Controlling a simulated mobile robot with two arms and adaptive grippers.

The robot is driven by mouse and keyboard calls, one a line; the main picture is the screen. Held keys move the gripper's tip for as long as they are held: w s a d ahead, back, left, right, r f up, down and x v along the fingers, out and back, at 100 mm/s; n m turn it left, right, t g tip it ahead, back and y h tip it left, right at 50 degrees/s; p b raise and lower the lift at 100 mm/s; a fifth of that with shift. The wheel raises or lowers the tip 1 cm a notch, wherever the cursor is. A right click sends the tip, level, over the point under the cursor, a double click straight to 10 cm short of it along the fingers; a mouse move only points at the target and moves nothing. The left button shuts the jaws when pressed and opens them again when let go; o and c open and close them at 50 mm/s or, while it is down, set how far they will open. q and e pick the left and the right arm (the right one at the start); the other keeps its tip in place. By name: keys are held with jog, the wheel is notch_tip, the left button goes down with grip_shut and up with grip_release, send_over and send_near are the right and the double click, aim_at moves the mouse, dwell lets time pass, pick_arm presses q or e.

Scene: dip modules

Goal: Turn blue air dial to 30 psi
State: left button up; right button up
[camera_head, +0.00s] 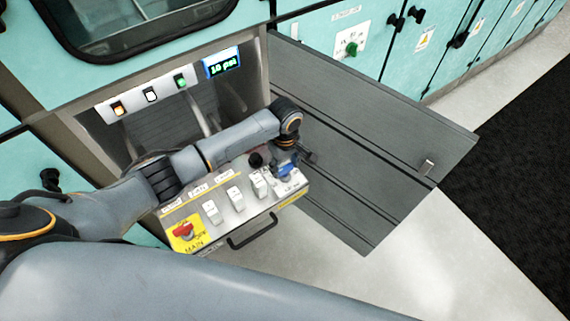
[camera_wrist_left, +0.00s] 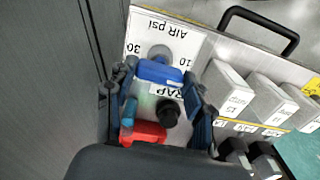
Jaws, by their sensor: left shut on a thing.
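The blue air dial (camera_head: 289,170) is at the right end of the pulled-out control panel (camera_head: 222,229). My left gripper (camera_head: 286,163) reaches over it from above. In the left wrist view, the blue dial (camera_wrist_left: 158,71) sits between the fingers of my left gripper (camera_wrist_left: 160,84), which is shut on it. The upside-down label "AIR psi" and the marks 30 and 10 show around the dial. Its exact pointing direction is hard to tell. The small display (camera_head: 222,63) reads 10 psi. My right gripper is not in view.
White switches (camera_head: 236,198) and a red main switch (camera_head: 183,231) line the panel left of the dial. A black handle (camera_head: 253,231) sticks out in front. A black knob (camera_head: 256,160) is close beside the gripper. An open grey door (camera_head: 365,130) stands to the right.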

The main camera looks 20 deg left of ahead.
pick_arm(q)
jog(key=m+p, duration=0.2)
jog(key=shift+s+r+m+p, duration=0.1)
jog(key=shift+r+m+p, duration=0.05)
jog(key=shift+m+p, duration=0.2)
jog(key=m+p, duration=0.2)
jog(key=m, duration=0.2)
jog(key=m+p, duration=0.1)
jog(key=m, duration=0.3)
jog(key=shift+p, duration=0.35)
jog(key=m, duration=0.5)
jog(key=shift+f+p, duration=0.2)
jog(key=shift+p, duration=0.2)
jog(key=m, duration=0.4)
jog(key=shift+m, duration=0.25)
jog(key=m, duration=1)
jog(key=shift+f+m+b, duration=0.1)
jog(key=shift+m+b, duration=0.75)
jog(key=shift+m, duration=1.85)
